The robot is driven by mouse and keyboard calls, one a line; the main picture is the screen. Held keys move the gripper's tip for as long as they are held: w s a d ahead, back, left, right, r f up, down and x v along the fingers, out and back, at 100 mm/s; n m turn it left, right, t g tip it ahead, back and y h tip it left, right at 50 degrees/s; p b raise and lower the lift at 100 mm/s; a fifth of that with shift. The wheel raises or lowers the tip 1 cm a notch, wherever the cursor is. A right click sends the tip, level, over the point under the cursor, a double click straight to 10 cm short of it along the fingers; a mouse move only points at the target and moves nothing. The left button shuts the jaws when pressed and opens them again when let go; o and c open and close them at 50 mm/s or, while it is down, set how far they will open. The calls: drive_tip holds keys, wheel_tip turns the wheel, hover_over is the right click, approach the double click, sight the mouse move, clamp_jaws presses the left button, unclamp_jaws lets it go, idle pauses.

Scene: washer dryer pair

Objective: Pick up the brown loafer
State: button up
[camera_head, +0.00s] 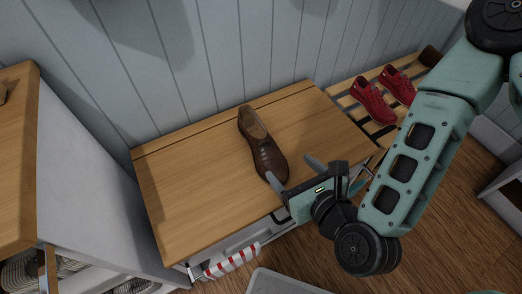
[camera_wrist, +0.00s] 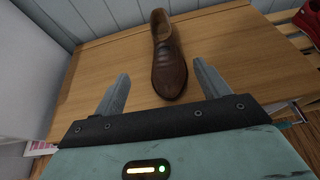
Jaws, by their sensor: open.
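The brown loafer (camera_head: 262,147) is a dark brown leather shoe standing upright on the wooden top of a low cabinet (camera_head: 190,190). Its toe points toward my gripper and its open heel end toward the wall. My gripper (camera_head: 291,170) is open and empty at the toe end of the shoe. In the wrist view the loafer (camera_wrist: 168,62) lies ahead of and partly between the two grey fingers of my gripper (camera_wrist: 163,80), its toe reaching toward the palm. I cannot tell whether a finger touches the shoe.
Red shoes (camera_head: 373,100) stand on a slatted wooden rack (camera_head: 345,101) at right, with a dark brown item (camera_head: 430,56) beyond them. A panelled wall (camera_head: 200,60) rises behind. A taller wood-topped unit (camera_head: 20,150) stands at left. The cabinet top left of the loafer is clear.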

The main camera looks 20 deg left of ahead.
sight(268, 153)
drive_tip(key=b+x, duration=1.2)
drive_tip(key=shift+d, duration=0.1)
drive_tip(key=shift+w+b+x, duration=0.25)
drive_tip(key=shift+b+x, duration=1.05)
drive_tip(key=shift+x, duration=1.4)
drive_tip(key=shift+d+r, duration=0.1)
drive_tip(key=shift+d, duration=0.1)
drive_tip(key=shift+c, duration=0.2)
drive_tip(key=c, duration=1.1)
